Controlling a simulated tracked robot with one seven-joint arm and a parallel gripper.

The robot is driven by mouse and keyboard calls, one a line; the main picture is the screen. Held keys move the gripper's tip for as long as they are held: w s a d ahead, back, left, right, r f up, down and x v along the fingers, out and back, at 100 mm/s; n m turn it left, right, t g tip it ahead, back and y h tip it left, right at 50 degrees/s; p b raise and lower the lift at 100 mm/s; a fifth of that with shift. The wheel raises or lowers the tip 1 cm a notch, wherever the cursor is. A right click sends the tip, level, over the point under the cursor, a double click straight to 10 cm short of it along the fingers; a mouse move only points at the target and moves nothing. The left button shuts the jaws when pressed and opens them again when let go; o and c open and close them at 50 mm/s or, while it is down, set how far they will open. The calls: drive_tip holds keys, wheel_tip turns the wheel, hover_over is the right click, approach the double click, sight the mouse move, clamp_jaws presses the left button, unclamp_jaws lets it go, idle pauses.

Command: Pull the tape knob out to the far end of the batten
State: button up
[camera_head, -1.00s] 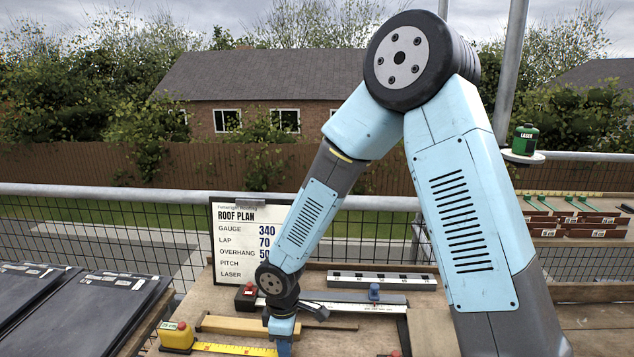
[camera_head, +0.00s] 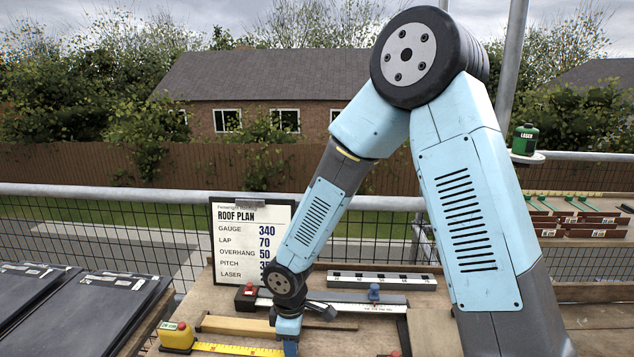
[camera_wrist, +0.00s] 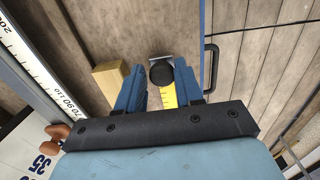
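The yellow tape case (camera_head: 177,337) stands at the near left of the bench, with the yellow tape (camera_head: 235,349) drawn out to the right. The wooden batten (camera_head: 238,326) lies just behind the tape; my gripper hides part of it. In the wrist view, the batten's end (camera_wrist: 110,76) shows left of the fingers. The dark round tape knob (camera_wrist: 161,73) sits between my two blue fingertips, with tape (camera_wrist: 168,97) below it. My gripper (camera_wrist: 160,80) appears closed about the knob. In the head view, my gripper (camera_head: 290,345) is low over the tape's right end, and the knob is hidden.
A white rule (camera_head: 340,306) with a red-knobbed block (camera_head: 246,296) and a blue knob (camera_head: 374,292) lies behind the batten. A roof plan board (camera_head: 250,240) stands at the back. Dark slates (camera_head: 85,310) lie at left.

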drive_tip(key=shift+o, duration=1.2)
drive_tip(key=shift+s+r, duration=0.1)
drive_tip(key=shift+r, duration=3.4)
drive_tip(key=d+r+m+t+h, duration=0.1)
drive_tip(key=d+r+m+t, duration=0.2)
drive_tip(key=d+r+m, duration=0.95)
drive_tip(key=s+d+r+m+t, duration=0.1)
drive_tip(key=s+d+r+m, duration=0.1)
drive_tip(key=s+d+r, duration=0.4)
drive_tip(key=s+d+r+m+t+y, duration=0.1)
drive_tip(key=s+d+r+m, duration=0.1)
drive_tip(key=s+d+r, duration=0.4)
drive_tip(key=d+r, duration=0.2)
drive_tip(key=d, duration=0.2)
drive_tip(key=shift+d+r+t, duration=0.3)
drive_tip(key=shift+d+r, duration=0.1)
